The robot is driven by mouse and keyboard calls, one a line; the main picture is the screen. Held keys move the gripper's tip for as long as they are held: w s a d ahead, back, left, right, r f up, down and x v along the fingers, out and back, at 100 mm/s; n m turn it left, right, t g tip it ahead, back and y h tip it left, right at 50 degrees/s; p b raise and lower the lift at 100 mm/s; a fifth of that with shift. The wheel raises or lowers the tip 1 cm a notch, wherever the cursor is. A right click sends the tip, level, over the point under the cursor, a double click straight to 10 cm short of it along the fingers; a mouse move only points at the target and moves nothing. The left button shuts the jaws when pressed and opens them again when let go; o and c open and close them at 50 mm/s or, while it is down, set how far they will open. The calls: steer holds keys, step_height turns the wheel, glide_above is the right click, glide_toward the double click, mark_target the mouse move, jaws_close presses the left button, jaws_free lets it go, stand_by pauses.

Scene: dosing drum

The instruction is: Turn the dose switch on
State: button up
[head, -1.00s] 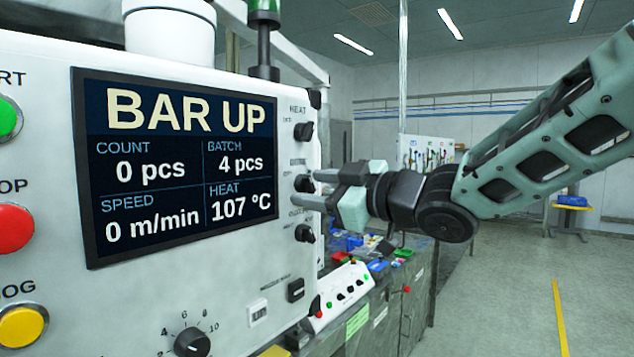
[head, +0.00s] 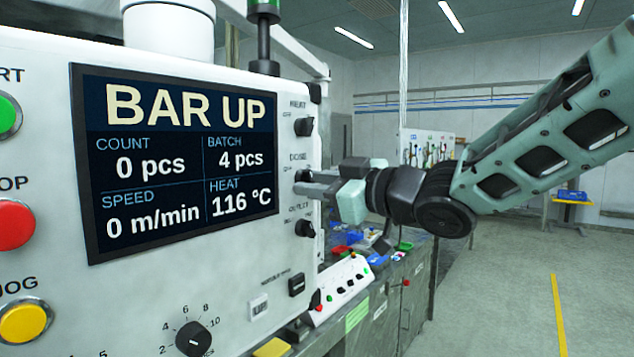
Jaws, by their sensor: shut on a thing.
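The dose switch (head: 299,176) is the middle of three black rotary switches in a column right of the screen, under the label "DOSE". My gripper (head: 307,182) reaches in from the right with its fingers at this switch and is shut on it. The fingers hide much of the knob, so its turn position is hard to tell. The screen (head: 178,158) reads BAR UP, count 0 pcs, batch 4 pcs, speed 0 m/min, heat 116 °C.
The heat switch (head: 304,126) sits just above and the outlet switch (head: 305,229) just below. Green, red and yellow buttons line the left edge. Open floor lies right.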

steer(key=m+p, duration=0.1)
steer(key=m, duration=0.2)
steer(key=m+p, duration=0.1)
steer(key=m, duration=0.2)
steer(key=m+p, duration=0.2)
steer(key=m, duration=0.2)
steer(key=shift+s+a, duration=0.15)
steer(key=shift+s, duration=0.1)
steer(key=shift+m, duration=0.3)
steer(key=o, duration=1)
steer(key=shift+c, duration=0.2)
steer(key=b+v, duration=0.4)
steer(key=v, duration=1.3)
steer(key=shift+b, duration=0.35)
steer(key=shift+s, duration=0.15)
